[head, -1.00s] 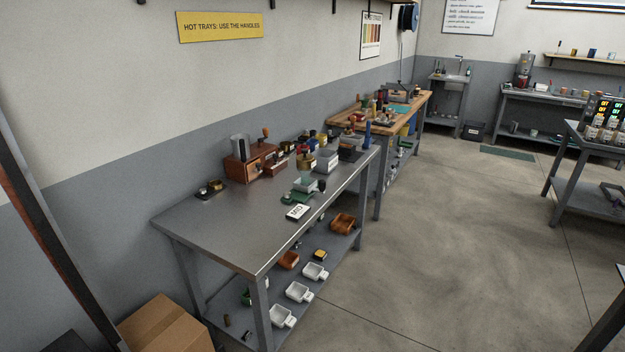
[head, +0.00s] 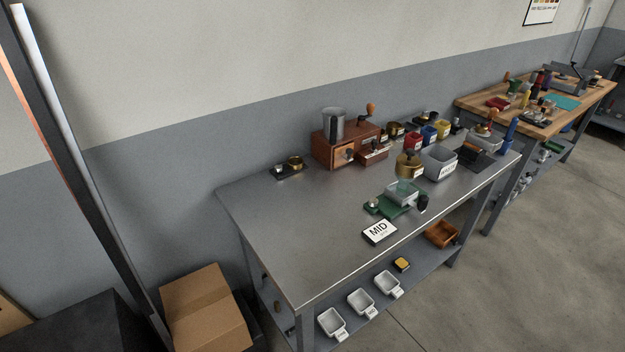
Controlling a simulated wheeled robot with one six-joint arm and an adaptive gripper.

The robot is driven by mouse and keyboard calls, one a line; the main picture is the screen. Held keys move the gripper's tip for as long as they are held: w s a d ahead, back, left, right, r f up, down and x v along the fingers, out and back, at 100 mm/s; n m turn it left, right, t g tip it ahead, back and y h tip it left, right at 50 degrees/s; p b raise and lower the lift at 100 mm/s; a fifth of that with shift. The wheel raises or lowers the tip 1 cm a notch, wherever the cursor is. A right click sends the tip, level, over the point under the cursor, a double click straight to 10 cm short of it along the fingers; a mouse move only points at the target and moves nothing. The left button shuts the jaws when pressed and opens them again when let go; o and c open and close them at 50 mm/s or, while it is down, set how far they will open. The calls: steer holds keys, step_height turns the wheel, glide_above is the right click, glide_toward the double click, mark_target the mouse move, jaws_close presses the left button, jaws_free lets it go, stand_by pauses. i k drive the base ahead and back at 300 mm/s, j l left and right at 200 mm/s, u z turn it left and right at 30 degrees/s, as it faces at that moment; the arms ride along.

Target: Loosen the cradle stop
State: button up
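A green-based fixture (head: 390,208) sits near the front edge of the steel table (head: 290,235). A clear-grey tray (head: 401,193) rests on it, with a black knob or handle (head: 422,203) at its right end and a small metal part at its left end. This may be the cradle; which part is its stop is too small to tell. A white card reading "MID" (head: 379,232) lies in front of it. My gripper is not in view.
The table's left half is mostly bare. A cardboard box (head: 205,308) stands at lower left. Floor (head: 540,270) is clear at right.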

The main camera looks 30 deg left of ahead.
mark_target(373, 202)
steer(key=i+l+u, duration=0.65)
steer(key=u, duration=0.15)
steer(key=i+l+u, duration=0.2)
steer(key=l+u, duration=0.25)
steer(key=l, duration=0.25)
steer(key=z, duration=0.2)
steer(key=i+l+u, duration=0.1)
steer(key=l, duration=0.15)
steer(key=i+l+u, duration=0.1)
steer(key=l, duration=0.15)
steer(key=k+j+u, duration=0.1)
steer(key=j, duration=0.3)
steer(key=k+j, duration=0.15)
steer(key=j, duration=0.25)
steer(key=k+j+u, duration=0.15)
steer(key=j, duration=0.25)
